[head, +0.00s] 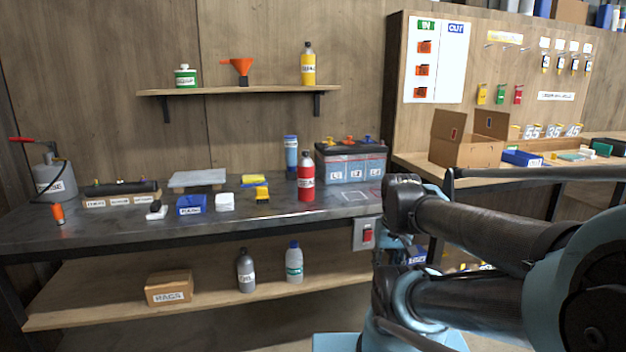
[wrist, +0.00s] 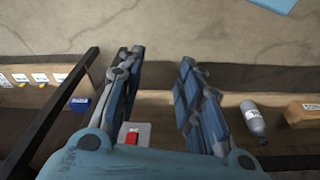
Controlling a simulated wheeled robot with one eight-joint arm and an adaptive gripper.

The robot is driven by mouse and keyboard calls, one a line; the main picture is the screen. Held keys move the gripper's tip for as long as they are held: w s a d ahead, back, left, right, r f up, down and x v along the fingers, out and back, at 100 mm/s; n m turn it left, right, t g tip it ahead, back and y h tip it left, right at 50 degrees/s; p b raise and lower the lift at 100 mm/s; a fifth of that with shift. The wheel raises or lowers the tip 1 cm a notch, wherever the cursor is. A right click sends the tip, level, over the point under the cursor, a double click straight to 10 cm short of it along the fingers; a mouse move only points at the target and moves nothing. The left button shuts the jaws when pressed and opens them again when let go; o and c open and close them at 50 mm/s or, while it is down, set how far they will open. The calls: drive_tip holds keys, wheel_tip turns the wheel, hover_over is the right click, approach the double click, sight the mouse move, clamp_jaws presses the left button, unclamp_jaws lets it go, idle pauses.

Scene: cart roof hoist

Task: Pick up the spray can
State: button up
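In the head view my arm fills the right side, and I cannot make out the fingers there.
The battery (head: 352,164) and a blue can (head: 291,155) stand behind the red can. A yellow block (head: 262,194) lies to its left. A red switch box (head: 365,234) hangs on the bench front; it also shows in the wrist view (wrist: 132,137). A grey bottle (head: 246,270) stands below.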

drive_tip(key=shift+w+d, duration=0.25)
drive_tip(key=shift+w, duration=0.05)
drive_tip(key=shift+o, duration=0.3)
drive_tip(key=o, duration=0.4)
drive_tip(key=shift+s+r, duration=0.15)
drive_tip(key=shift+r, duration=0.05)
drive_tip(key=o, duration=0.6)
drive_tip(key=r, duration=0.1)
drive_tip(key=w+r, duration=0.1)
drive_tip(key=shift+a+r+n, duration=0.25)
drive_tip(key=shift+r+n, duration=0.05)
wheel_tip(320, 180, up, 26)
drive_tip(key=n+y, duration=0.4)
drive_tip(key=n, duration=0.7)
hover_over(310, 161)
drive_tip(key=s+d, duration=0.2)
drive_tip(key=d, duration=0.2)
drive_tip(key=x, duration=1.1)
drive_tip(key=shift+f, duration=0.25)
drive_tip(key=shift+w+x, duration=0.1)
drive_tip(key=shift+x, duration=1.2)
drive_tip(key=shift+w+x, duration=0.15)
drive_tip(key=shift+x, duration=1.15)
